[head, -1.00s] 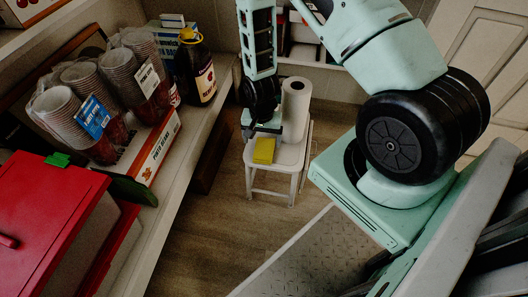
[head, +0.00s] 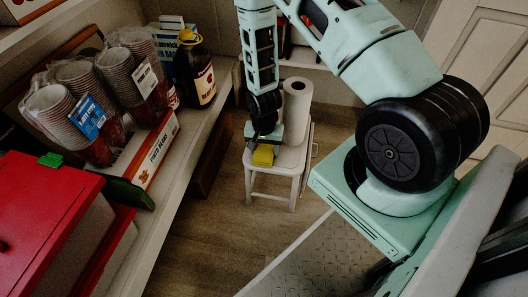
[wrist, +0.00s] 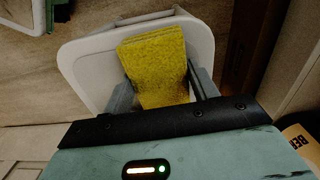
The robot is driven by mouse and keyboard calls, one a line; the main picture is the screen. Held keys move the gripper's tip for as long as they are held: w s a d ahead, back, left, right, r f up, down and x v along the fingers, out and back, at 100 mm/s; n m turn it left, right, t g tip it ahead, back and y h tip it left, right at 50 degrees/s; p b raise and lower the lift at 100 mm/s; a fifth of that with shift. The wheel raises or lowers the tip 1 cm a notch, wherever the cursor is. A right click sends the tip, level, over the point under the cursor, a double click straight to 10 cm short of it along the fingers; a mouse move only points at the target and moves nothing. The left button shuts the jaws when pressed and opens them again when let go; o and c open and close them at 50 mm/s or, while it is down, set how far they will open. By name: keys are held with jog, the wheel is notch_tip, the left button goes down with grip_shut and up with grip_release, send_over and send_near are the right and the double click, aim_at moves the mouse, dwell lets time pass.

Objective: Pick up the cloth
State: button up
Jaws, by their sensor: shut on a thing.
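The cloth (head: 263,156) is a small yellow folded piece at the front of the white stool's seat. In the wrist view the cloth (wrist: 155,62) is rough and layered, and it lies between my two fingers. My gripper (head: 264,140) is directly over the stool seat, and in the wrist view my gripper (wrist: 163,92) is shut on the cloth, one finger at each side. The white stool (head: 270,195) stands on the wood floor, and its seat (wrist: 88,72) shows around the cloth. I cannot tell whether the cloth still touches the seat.
A white paper roll (head: 297,108) stands on the stool just behind my gripper. On the left, a shelf (head: 160,235) holds bagged cups (head: 70,120), a dark bottle (head: 197,75) and a red box (head: 40,225). The wood floor (head: 215,245) in front of the stool is clear.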

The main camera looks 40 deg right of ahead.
aim_at(264, 150)
notch_tip(264, 150, up, 10)
jog(key=p, duration=0.4)
jog(key=shift+o, duration=0.4)
